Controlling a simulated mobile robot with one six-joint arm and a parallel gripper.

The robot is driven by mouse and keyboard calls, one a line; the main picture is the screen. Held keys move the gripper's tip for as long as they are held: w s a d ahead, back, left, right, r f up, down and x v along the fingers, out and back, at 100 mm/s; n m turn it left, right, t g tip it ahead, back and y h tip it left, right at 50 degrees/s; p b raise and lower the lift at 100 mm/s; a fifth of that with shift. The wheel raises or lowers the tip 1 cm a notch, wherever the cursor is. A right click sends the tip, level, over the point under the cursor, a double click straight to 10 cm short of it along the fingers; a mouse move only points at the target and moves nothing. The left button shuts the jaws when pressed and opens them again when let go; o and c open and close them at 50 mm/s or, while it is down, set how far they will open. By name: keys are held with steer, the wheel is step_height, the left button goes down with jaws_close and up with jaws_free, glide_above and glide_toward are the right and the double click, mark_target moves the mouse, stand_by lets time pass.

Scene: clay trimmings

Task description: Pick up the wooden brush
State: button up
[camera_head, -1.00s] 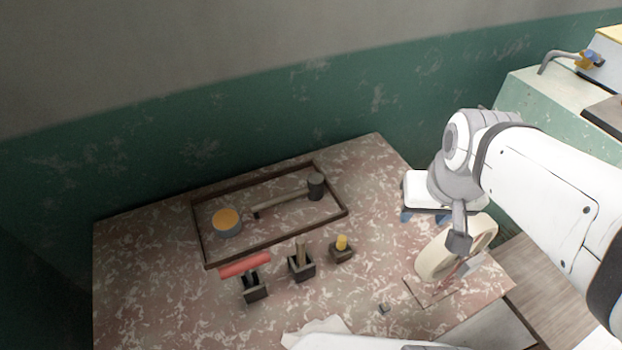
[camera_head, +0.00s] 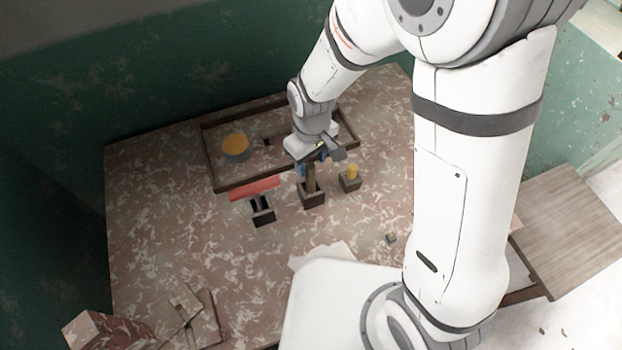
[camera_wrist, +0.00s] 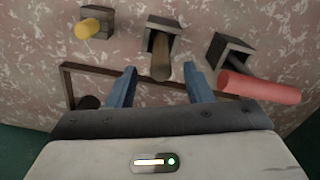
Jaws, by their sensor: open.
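The wooden brush (camera_head: 311,179) stands handle up in a dark square holder (camera_head: 313,200), the middle one of three. In the wrist view its brown handle (camera_wrist: 161,62) points toward me, and the holder (camera_wrist: 160,34) hides its lower end. My gripper (camera_head: 313,161) is above the brush with its blue fingers apart. In the wrist view the gripper (camera_wrist: 160,76) is open, one finger to each side of the handle end. I see no contact with the handle.
A red-handled tool (camera_head: 254,189) stands left of the brush and a yellow-topped one (camera_head: 352,173) right. Behind, a dark-framed tray (camera_head: 212,165) holds an orange-topped tin (camera_head: 236,145) and a mallet, partly hidden by my arm. A small grey cube (camera_head: 391,238) lies in front.

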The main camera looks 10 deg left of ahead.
mark_target(311, 174)
steer(key=shift+f+p, duration=0.4)
steer(key=shift+f, duration=2.7)
steer(key=shift+c, duration=0.3)
jaws_close()
